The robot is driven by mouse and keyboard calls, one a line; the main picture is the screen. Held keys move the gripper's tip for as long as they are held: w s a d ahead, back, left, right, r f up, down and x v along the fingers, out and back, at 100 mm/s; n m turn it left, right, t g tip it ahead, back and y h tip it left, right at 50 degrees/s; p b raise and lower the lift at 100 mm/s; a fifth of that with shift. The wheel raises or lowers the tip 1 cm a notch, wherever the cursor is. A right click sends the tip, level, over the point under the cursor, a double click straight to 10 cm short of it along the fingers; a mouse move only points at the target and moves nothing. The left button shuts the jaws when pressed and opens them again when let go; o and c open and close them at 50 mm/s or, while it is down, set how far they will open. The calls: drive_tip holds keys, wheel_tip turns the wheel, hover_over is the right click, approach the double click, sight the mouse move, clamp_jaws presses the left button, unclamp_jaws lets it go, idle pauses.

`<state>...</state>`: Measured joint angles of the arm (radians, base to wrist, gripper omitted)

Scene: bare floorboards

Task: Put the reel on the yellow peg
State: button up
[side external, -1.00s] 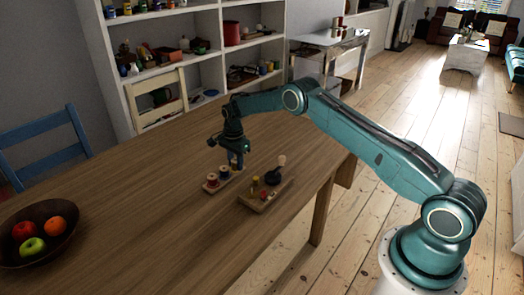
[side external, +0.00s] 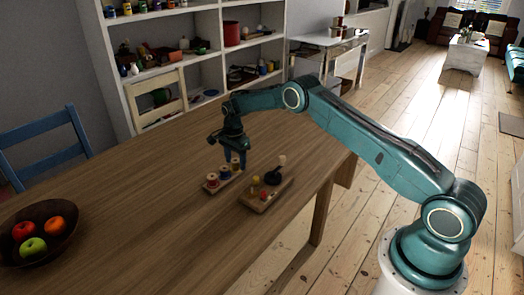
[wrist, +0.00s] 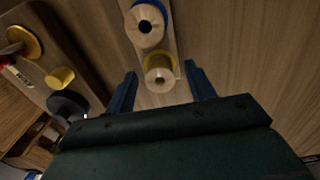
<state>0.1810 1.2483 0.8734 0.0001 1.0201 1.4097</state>
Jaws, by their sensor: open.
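Several wooden-ended reels stand in a row on a narrow wooden strip. They include a red one (side external: 212,178), a blue one (side external: 224,173) and a yellow one (side external: 235,163). In the wrist view the blue reel (wrist: 147,24) is at the top, and the yellow reel (wrist: 159,73) sits between my fingers. My gripper (side external: 235,160) is open over the far end of the strip, with a finger on each side of the yellow reel and gaps showing. A yellow peg (wrist: 60,78) stands on a separate wooden board (side external: 250,200), left of my gripper in the wrist view.
The board also carries a dark round piece (side external: 272,177) and a red piece (side external: 263,195). A fruit bowl (side external: 38,232) stands at the table's left. The table (side external: 150,215) between bowl and strip is clear. A blue chair (side external: 45,145) stands behind.

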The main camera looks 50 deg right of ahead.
drive_tip(key=shift+r, duration=3.05)
drive_tip(key=shift+r, duration=0.1)
drive_tip(key=shift+r, duration=0.3)
drive_tip(key=s+a+r+n+t, duration=0.1)
drive_tip(key=s+a+r+n, duration=0.1)
drive_tip(key=s+r, duration=0.35)
drive_tip(key=s+a+r+n, duration=0.2)
drive_tip(key=r, duration=0.7)
drive_tip(key=s+a+r+n+t, duration=0.1)
drive_tip(key=s+a+r+n, duration=0.15)
drive_tip(key=r, duration=0.55)
drive_tip(key=s+a+r+n+t, duration=0.1)
drive_tip(key=s+r+n, duration=0.25)
drive_tip(key=s, duration=0.45)
drive_tip(key=s+a+r+n+t, duration=0.1)
drive_tip(key=s+a+r+n, duration=0.1)
drive_tip(key=s+r, duration=0.35)
drive_tip(key=s+a+f+n, duration=0.1)
drive_tip(key=s+f+n, duration=0.1)
drive_tip(key=s, duration=0.8)
drive_tip(key=s+a+f+n+t, duration=0.1)
drive_tip(key=s+f+n, duration=0.2)
drive_tip(key=s, duration=0.8)
drive_tip(key=shift+s+n+t, duration=0.3)
drive_tip(key=shift+n, duration=0.3)
